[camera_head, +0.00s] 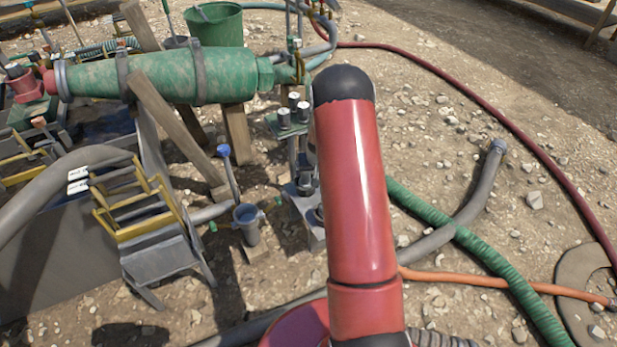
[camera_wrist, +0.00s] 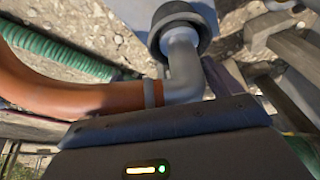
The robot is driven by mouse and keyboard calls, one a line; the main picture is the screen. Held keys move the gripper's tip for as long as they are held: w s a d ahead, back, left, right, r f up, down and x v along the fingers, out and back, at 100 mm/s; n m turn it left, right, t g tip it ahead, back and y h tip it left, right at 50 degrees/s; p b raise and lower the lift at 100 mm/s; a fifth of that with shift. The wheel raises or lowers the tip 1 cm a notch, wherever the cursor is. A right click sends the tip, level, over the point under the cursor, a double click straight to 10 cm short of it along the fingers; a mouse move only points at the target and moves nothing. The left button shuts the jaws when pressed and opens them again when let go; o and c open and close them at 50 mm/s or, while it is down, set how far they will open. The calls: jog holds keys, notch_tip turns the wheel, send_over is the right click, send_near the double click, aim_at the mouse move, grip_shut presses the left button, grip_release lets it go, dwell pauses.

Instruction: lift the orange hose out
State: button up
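The orange hose (camera_head: 450,278) lies on the stony ground at the lower right in the head view. It crosses the green ribbed hose and passes out of sight behind my red arm. In the wrist view, a thick orange hose (camera_wrist: 60,92) curves in from the left and joins a grey elbow fitting (camera_wrist: 182,75) with a dark round collar. My gripper's dark housing (camera_wrist: 165,125) fills the bottom of the wrist view, close to the elbow and overlapping its lower edge. The fingertips do not show clearly, so a grip cannot be told. The gripper is hidden in the head view.
A green ribbed hose (camera_head: 475,245) and a grey pipe (camera_head: 465,215) cross near the orange hose. A dark red hose (camera_head: 500,120) curves along the right. A green tank (camera_head: 160,75), yellow-railed steps (camera_head: 140,210) and valves (camera_head: 295,120) crowd the left. Open stony ground lies upper right.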

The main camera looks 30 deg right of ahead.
jog(key=c, duration=0.9)
jog(key=shift+r, duration=0.1)
notch_tip(320, 180, up, 20)
jog(key=p, duration=0.1)
